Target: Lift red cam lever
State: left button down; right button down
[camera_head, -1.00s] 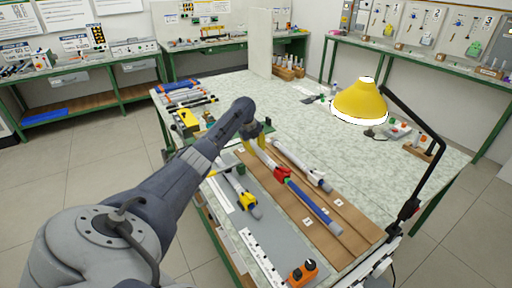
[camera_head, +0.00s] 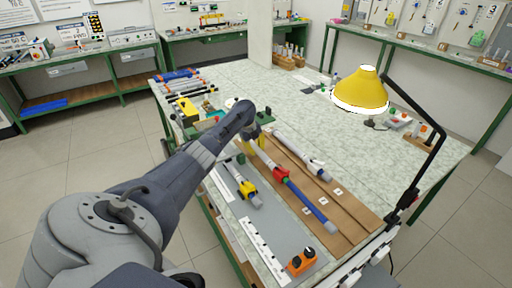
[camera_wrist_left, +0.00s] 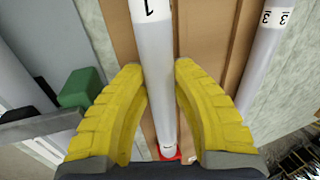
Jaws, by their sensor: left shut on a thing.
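The red cam lever (camera_head: 281,174) sits on a rod with a white tube (camera_head: 266,157) on one side and a blue tube (camera_head: 308,203) on the other. My left gripper (camera_head: 251,146) is at the far end of the white tube. In the left wrist view, my yellow fingers (camera_wrist_left: 162,85) lie on both sides of the white tube (camera_wrist_left: 157,60), which bears a 1. A bit of the red lever (camera_wrist_left: 169,154) shows between the finger bases. The height of the rod above the wooden board cannot be told. My right gripper is not in view.
A rod with a yellow lever (camera_head: 248,188) lies on the left, over a grey mat (camera_head: 272,222). Another white rod (camera_head: 298,150) lies on the right. An orange block (camera_head: 301,260) stands near the front, and a yellow lamp (camera_head: 361,88) overhangs the right. The table's far middle is clear.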

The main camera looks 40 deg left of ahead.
pick_arm(q)
jog(key=shift+f, duration=0.9)
dwell(0.5)
